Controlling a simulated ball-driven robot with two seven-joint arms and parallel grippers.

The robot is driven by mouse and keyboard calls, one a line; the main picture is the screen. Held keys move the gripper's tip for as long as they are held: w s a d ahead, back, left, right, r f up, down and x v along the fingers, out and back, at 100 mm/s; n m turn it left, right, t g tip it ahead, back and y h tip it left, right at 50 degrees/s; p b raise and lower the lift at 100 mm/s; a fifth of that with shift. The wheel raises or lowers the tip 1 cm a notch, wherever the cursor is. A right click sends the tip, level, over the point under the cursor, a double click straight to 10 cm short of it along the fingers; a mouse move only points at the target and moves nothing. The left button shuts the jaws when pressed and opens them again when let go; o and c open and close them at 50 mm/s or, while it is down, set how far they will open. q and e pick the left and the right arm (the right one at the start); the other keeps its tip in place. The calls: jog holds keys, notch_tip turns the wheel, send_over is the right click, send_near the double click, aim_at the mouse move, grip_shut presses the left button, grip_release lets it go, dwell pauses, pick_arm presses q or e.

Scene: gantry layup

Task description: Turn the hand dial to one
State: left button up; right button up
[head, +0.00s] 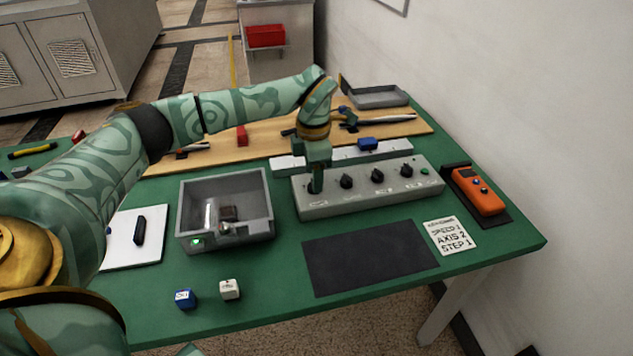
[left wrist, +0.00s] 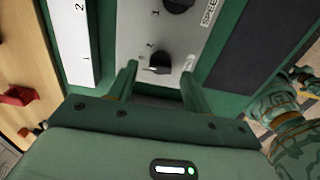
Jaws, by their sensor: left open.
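The grey control box (head: 415,186) stands on the green table with several black dials along its top. My left gripper (head: 316,186) points down over the box's left end and hides the dial there in the head view. In the left wrist view, that black dial (left wrist: 158,63) lies between the tips of my open left gripper (left wrist: 160,80), with a gap on both sides. Small marks ring the dial; I cannot read its setting surely. Another dial (left wrist: 178,3), beside the word SPEED, is further up. Part of my other arm shows at the wrist view's right edge, its gripper unclear.
A card (head: 450,236) with SPEED, AXIS and STEP lines lies right of the dark mat (head: 368,257). An orange handset (head: 479,192) is at the right. A grey tray (head: 226,190) stands left of the box, and a white numbered strip (head: 290,163) lies behind it.

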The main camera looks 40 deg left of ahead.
pick_arm(q)
notch_tip(320, 180, down, 2)
jog(key=c, duration=1)
jog(key=shift+r, duration=0.1)
